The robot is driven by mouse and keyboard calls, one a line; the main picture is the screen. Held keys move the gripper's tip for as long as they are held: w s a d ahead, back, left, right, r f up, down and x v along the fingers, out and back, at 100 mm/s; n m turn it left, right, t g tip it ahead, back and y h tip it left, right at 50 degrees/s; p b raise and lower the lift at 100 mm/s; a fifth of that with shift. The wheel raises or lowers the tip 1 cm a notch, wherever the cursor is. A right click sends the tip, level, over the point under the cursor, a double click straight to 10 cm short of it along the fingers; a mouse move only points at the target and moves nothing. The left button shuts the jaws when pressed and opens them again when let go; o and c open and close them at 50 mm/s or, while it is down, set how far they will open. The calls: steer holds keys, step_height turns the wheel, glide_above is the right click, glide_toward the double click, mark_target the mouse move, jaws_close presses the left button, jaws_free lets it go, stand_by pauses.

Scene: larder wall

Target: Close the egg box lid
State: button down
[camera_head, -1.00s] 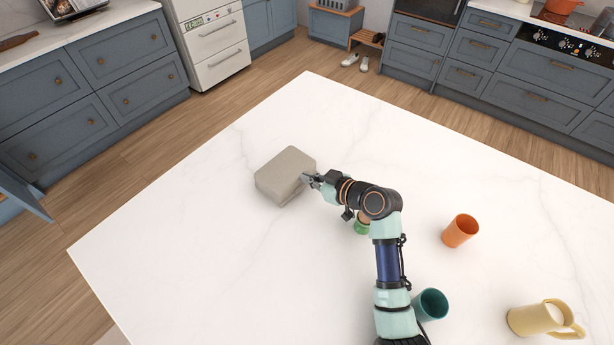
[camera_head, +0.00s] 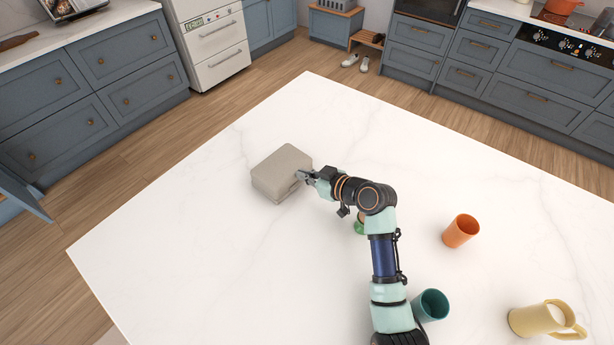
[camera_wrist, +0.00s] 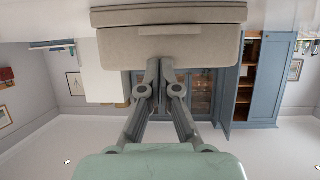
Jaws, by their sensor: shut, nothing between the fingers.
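The egg box (camera_head: 281,172) is a grey-beige carton on the white table, left of my arm in the head view. Its lid looks down over the base, with a seam along the side; I cannot tell if it is fully latched. In the wrist view the box (camera_wrist: 200,45) fills the top middle. My gripper (camera_head: 302,176) is shut and empty, at the box's right side. In the wrist view its fingertips (camera_wrist: 160,65) lie together against or just in front of the box's front face, by a small tab.
The white table (camera_head: 220,260) is clear around the box. A green object (camera_head: 359,227) is partly hidden behind my arm.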

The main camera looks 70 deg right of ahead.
step_height(320, 180, up, 10)
stand_by(0.3)
stand_by(0.4)
